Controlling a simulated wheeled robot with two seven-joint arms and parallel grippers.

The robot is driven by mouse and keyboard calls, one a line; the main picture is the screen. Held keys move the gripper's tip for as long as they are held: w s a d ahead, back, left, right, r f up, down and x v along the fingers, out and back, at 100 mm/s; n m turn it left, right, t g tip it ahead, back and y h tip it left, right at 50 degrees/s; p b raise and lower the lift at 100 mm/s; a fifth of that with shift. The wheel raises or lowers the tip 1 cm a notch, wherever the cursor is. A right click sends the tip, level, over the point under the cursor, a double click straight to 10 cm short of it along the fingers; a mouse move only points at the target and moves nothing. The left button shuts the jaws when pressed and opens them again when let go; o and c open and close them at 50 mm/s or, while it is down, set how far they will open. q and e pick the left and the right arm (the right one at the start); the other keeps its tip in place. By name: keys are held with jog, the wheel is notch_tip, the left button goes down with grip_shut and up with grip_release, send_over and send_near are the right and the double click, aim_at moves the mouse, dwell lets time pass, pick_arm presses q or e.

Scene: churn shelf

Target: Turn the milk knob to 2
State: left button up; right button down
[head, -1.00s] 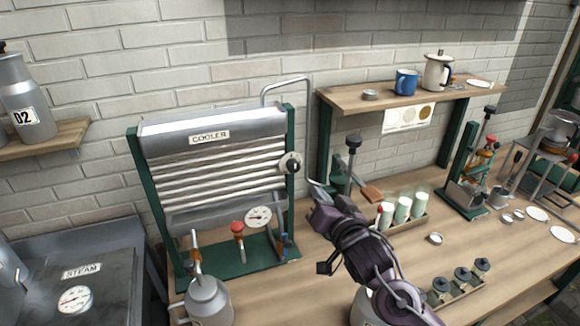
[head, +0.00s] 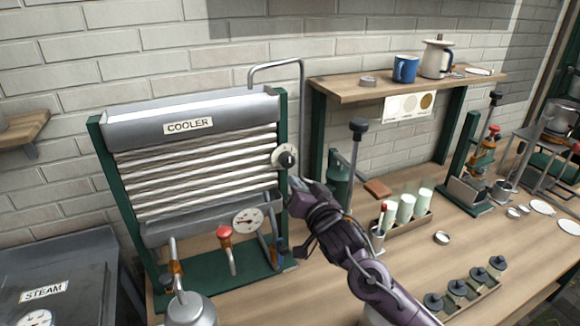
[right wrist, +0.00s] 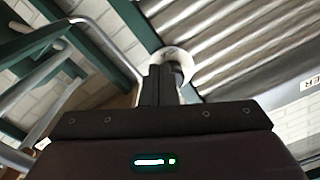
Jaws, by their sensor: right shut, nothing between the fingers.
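The cooler (head: 188,125) is a ribbed metal unit in a green frame. On its right post sits a white round dial with a black knob (head: 287,160), which I take as the milk knob. Its numbers are too small to read. My right gripper (head: 296,186) is shut and empty, just below and right of the knob. In the right wrist view the shut fingers (right wrist: 159,84) reach up to the white dial (right wrist: 172,55), with the dark knob partly behind them. I cannot tell whether they touch it. My left gripper is not in view.
A red-topped valve (head: 225,235) and a round gauge (head: 248,221) sit low on the cooler. A bent metal pipe (head: 275,64) rises behind it. A wooden shelf (head: 390,87) and a tall black-topped lever (head: 357,150) stand to the right. A metal can (head: 190,310) is in front.

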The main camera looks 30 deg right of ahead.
aim_at(287, 160)
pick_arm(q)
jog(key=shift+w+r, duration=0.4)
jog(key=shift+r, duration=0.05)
pick_arm(e)
jog(key=w, duration=0.2)
jog(key=shift+w, duration=0.3)
pick_arm(q)
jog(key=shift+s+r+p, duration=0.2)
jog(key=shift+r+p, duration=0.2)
jog(key=shift+p, duration=0.3)
pick_arm(e)
jog(key=shift+r, duration=0.4)
